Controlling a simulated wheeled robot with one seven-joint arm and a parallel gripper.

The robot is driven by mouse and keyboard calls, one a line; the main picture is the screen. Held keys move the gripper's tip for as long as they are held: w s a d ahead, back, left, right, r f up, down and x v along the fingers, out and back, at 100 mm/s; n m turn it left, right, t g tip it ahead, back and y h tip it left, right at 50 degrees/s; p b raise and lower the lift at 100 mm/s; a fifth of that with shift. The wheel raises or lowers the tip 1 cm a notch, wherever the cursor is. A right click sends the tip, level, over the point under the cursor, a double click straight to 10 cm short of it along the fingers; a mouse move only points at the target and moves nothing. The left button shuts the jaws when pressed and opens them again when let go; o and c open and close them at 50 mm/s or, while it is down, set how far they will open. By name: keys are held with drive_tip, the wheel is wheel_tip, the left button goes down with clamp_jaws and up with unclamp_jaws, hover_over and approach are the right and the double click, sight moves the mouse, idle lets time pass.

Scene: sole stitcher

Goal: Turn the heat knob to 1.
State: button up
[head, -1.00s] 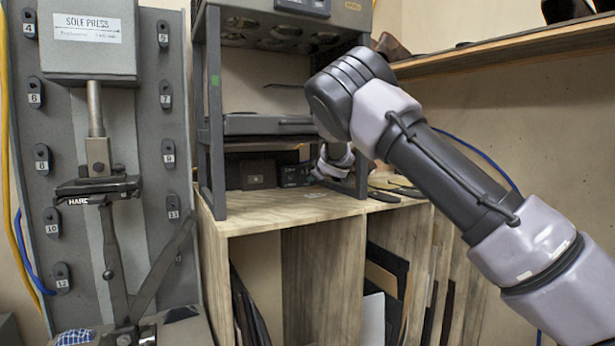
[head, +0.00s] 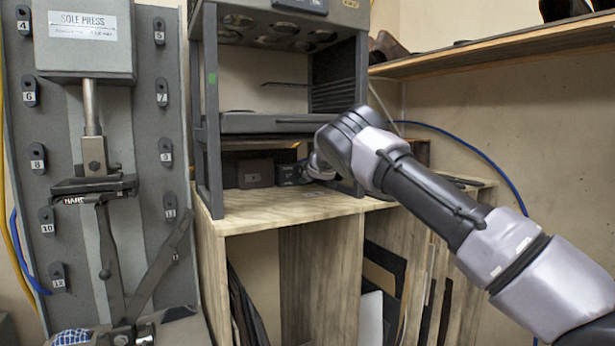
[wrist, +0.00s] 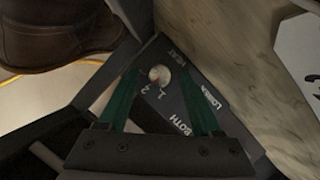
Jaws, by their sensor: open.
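The heat knob (wrist: 159,75) is a small pale round knob with a reddish mark, on a dark panel (wrist: 176,105) lettered HEAT, LOWER and BOTH. Small white figures are printed beside the knob; I cannot read surely which one it points at. My gripper (wrist: 161,77) is open, its two green fingers on either side of the knob in the wrist view. I cannot tell whether they touch it. In the head view the dark control box (head: 289,173) sits low under the heater rack (head: 265,124); the knob and my fingertips cannot be made out there.
The rack's grey posts (head: 209,110) stand close to my wrist. A wooden bench top (head: 275,208) lies below. A brown shoe (wrist: 60,30) is near the gripper in the wrist view. The sole press (head: 85,45) stands at left, and a shelf (head: 480,55) overhangs at right.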

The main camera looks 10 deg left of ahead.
clamp_jaws()
drive_tip(key=shift+f, duration=0.1)
drive_tip(key=shift+a+f+n+t, duration=0.1)
drive_tip(key=shift+n+t, duration=0.2)
drive_tip(key=shift+n, duration=0.3)
drive_tip(key=shift+s+n+t+h, duration=0.1)
drive_tip(key=shift+n+t+h, duration=0.45)
drive_tip(key=shift+n, duration=0.65)
drive_tip(key=shift+f+n+t, duration=0.15)
drive_tip(key=shift+n+t, duration=0.6)
drive_tip(key=shift+n, duration=0.85)
